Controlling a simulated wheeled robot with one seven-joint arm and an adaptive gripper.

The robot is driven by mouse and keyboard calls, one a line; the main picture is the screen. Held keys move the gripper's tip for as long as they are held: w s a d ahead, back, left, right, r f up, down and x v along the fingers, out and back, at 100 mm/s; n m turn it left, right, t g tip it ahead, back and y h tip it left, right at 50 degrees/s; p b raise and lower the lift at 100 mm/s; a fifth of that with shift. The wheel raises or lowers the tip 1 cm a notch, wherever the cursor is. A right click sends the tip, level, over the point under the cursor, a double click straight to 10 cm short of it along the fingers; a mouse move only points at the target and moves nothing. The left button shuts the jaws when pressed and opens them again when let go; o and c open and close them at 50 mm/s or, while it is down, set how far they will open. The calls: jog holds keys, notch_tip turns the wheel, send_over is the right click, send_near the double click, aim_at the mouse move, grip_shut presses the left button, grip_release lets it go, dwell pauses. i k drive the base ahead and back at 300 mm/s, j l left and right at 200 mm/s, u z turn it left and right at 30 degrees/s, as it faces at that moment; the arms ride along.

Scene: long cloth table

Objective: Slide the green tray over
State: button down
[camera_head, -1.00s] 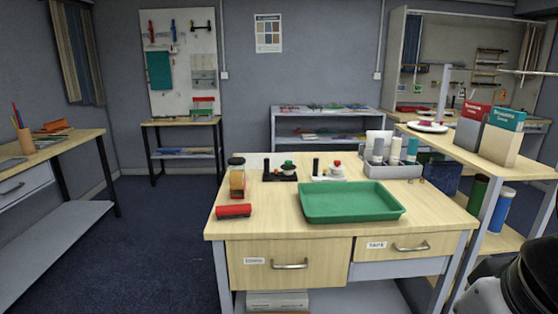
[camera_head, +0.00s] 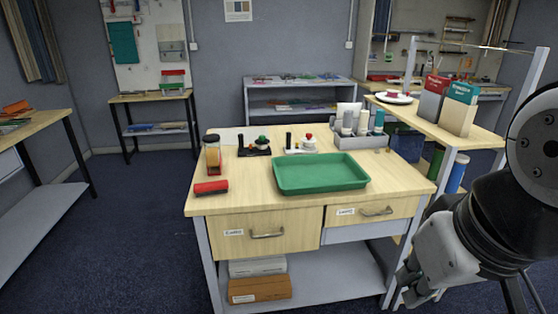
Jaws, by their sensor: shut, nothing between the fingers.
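The green tray (camera_head: 320,184) is a shallow rectangular tray with a raised rim. It lies flat on the wooden-topped workbench (camera_head: 240,195), right of the middle and near the front edge, and looks empty. My gripper (camera_head: 408,287) is at the lower right, low in front of the bench's right side. It is shut and holds nothing, and it is well apart from the tray. Its fingertips are small and dark in the picture.
A raised side shelf (camera_head: 440,128) borders the bench's right.

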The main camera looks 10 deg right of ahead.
aim_at(315, 173)
jog(key=i+j+z, duration=0.2)
jog(key=i+z, duration=0.15)
jog(key=i, duration=0.15)
jog(key=i+j+z, duration=0.7)
jog(key=i+j, duration=0.05)
jog(key=i, duration=0.15)
